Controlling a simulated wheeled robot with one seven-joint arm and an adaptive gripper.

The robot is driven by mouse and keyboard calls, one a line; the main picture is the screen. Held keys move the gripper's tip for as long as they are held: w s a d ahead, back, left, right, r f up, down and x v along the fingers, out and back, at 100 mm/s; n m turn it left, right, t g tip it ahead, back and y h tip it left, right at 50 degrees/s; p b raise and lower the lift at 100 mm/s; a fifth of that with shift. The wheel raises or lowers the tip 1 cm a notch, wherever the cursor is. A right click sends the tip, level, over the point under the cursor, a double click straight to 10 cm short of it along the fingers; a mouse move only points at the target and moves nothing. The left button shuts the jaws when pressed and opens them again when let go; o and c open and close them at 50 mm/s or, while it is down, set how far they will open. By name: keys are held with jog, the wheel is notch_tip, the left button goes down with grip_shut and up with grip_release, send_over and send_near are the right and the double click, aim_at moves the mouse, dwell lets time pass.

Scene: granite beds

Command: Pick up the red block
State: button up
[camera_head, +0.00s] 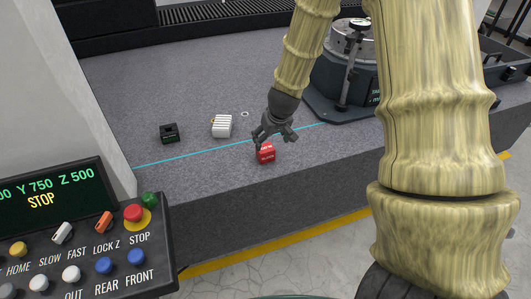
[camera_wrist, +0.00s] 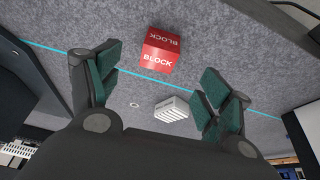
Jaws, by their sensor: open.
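The red block (camera_head: 266,153) sits on the grey granite bed, just on the near side of the cyan line, in the head view. In the wrist view the red block (camera_wrist: 160,50), lettered BLOCK, lies beyond and between the fingertips, apart from them. My gripper (camera_head: 274,140) is just above and behind the block in the head view, its fingers spread. In the wrist view my gripper (camera_wrist: 165,72) shows two green-padded fingers wide apart with nothing between the pads.
A white ribbed block (camera_head: 222,126) and a small black holder (camera_head: 169,133) stand left of the gripper. A dark round machine (camera_head: 347,75) stands at the back right. A control panel (camera_head: 85,240) is at the front left. The bed's front (camera_head: 220,190) is clear.

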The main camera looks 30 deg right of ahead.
aim_at(265, 148)
jog(key=shift+w+r+p+x, duration=0.1)
jog(key=shift+w+x, duration=0.1)
jog(key=shift+x, duration=1.5)
jog(key=shift+w+r+p+x, duration=0.1)
jog(key=shift+w+p+x, duration=0.05)
jog(key=shift+x, duration=1.55)
jog(key=shift+w+r+p+x, duration=0.1)
jog(key=shift+w+x, duration=0.1)
jog(key=shift+x, duration=1.45)
jog(key=shift+f, duration=0.1)
jog(key=shift+c, duration=0.4)
jog(key=c, duration=1.4)
